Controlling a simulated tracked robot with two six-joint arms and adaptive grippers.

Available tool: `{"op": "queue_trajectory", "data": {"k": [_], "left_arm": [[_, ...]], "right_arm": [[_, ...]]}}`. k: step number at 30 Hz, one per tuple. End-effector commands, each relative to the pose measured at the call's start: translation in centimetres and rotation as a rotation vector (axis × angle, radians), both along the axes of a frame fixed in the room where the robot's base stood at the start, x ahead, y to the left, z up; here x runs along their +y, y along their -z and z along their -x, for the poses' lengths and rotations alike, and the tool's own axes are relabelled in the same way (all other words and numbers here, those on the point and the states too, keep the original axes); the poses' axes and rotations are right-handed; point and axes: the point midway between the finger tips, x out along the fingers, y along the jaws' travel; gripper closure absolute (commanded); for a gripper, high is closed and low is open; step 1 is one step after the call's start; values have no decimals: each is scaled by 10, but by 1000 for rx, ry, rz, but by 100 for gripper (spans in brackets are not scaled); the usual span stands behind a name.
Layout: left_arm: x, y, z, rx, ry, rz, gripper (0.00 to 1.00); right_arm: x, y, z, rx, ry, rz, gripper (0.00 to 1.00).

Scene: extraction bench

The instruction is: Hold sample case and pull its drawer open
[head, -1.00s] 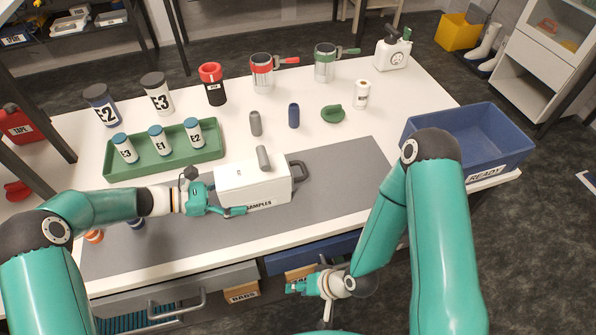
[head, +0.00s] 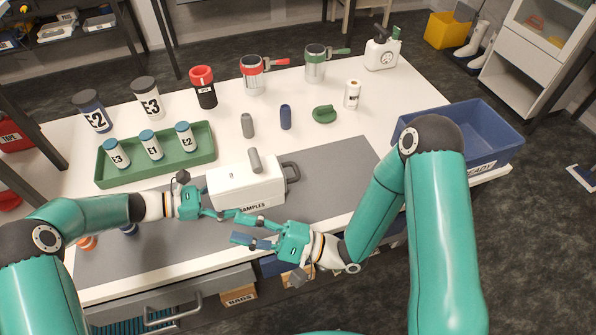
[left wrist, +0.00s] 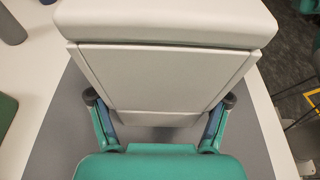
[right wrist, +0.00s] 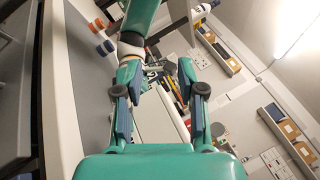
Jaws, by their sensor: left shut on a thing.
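The white sample case (head: 238,187), labelled "SAMPLES" on its front, stands on the grey mat with a grey knob on top and a dark handle on its right side. My left gripper (head: 214,203) is shut on the case from its left; the left wrist view shows its two fingers (left wrist: 159,112) on either side of the case's end (left wrist: 160,75). My right gripper (head: 247,230) is in front of the case, apart from it and empty. Its fingers are spread in the right wrist view (right wrist: 158,95). The case's drawer is not clearly seen; the right gripper and left fingers cover part of the front.
A green tray (head: 203,155) with several labelled jars stands behind the case. A grey and a blue cylinder (head: 285,117) and a green lid (head: 324,114) stand farther back. A blue "READY" bin (head: 484,125) is at the right. The grey mat (head: 335,185) right of the case is clear.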

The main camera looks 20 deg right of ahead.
Motion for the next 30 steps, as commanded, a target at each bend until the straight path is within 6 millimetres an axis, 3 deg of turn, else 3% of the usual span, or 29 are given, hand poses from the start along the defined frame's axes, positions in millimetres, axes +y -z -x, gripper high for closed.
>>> {"op": "queue_trajectory", "data": {"k": [5,9,12,16,19,22,30], "left_arm": [[0,2,0,0,0,-4,51],[0,2,0,0,0,-4,51],[0,2,0,0,0,-4,51],[-1,2,0,0,1,-4,51],[-1,2,0,0,1,-4,51],[-1,2,0,1,2,-4,51],[-1,2,1,1,3,-3,51]], "right_arm": [[-59,7,-29,-96,113,149,61],[-123,17,-48,-164,216,324,61],[-170,24,-54,-198,284,459,61],[-214,32,-56,-214,338,587,61],[-231,35,-55,-219,358,641,61],[-234,36,-58,-220,364,660,61],[-206,42,-86,-222,360,659,61]]}}
